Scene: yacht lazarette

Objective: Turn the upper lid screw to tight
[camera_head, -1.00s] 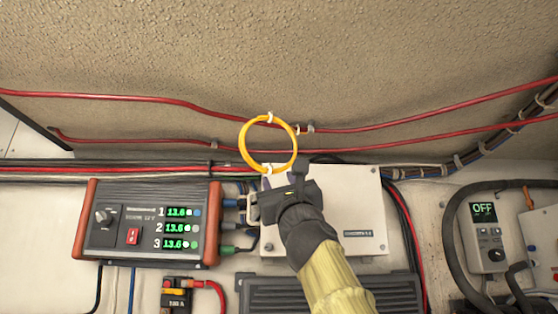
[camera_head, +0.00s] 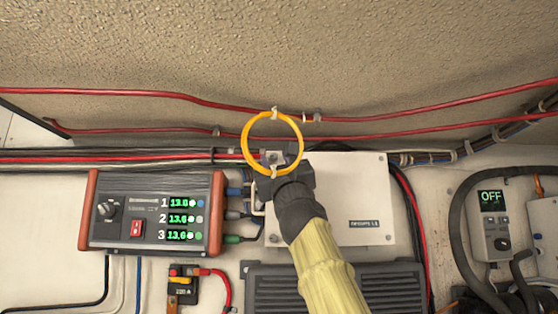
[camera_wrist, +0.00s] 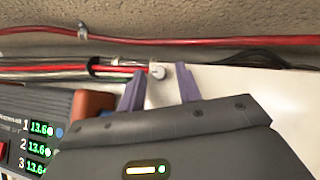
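The white box (camera_head: 352,195) is mounted on the wall, with my arm in front of its left part. The upper lid screw (camera_wrist: 157,72) is a small, round, pale head at the box's upper left corner. In the wrist view it shows between the tips of my gripper's two purple fingers. My gripper (camera_wrist: 159,69) is open, with a gap on both sides of the screw. I cannot tell how deep the fingertips reach around it. In the head view my gripper largely covers that corner. A lower screw (camera_head: 273,238) shows at the box's lower left.
A yellow cable loop (camera_head: 299,143) hangs in front of the box's upper left corner, close to my gripper. Red cables (camera_head: 400,134) run above. A charger with green displays (camera_head: 150,212) stands left, with plugs beside the box. A dark finned unit (camera_head: 390,285) lies below.

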